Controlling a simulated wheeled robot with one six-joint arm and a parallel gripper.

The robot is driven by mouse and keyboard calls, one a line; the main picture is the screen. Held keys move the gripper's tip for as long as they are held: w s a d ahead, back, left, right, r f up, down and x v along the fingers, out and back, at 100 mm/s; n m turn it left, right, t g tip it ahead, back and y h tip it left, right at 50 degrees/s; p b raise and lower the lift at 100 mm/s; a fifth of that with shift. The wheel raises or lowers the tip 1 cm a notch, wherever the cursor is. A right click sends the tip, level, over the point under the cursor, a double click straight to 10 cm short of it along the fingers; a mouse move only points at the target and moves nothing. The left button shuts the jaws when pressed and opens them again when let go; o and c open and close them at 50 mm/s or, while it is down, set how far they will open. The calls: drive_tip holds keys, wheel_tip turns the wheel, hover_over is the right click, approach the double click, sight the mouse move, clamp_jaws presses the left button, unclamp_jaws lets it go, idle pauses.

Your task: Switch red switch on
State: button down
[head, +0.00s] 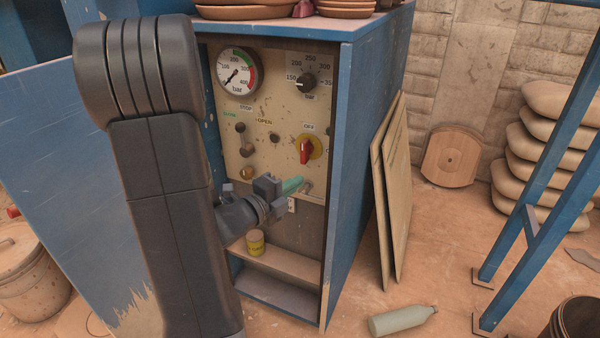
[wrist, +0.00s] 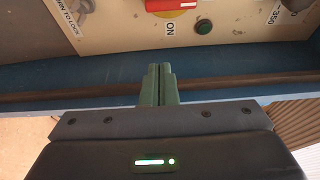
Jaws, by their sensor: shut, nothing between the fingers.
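The red switch (head: 305,151) is a rotary handle on a yellow round plate, on the cream control panel (head: 262,118) inside a blue cabinet.
A pressure gauge (head: 236,71) and a black dial (head: 306,83) sit higher on the panel. A yellow can (head: 255,242) stands on the shelf below. Boards (head: 393,190) lean on the cabinet's right side. A bottle (head: 402,320) lies on the floor.

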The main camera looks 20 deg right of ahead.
sight(305, 151)
drive_tip(key=w+d, duration=0.6)
drive_tip(key=shift+w+d+b, duration=0.15)
drive_tip(key=shift+w+b, duration=0.1)
drive_tip(key=shift+b, duration=0.2)
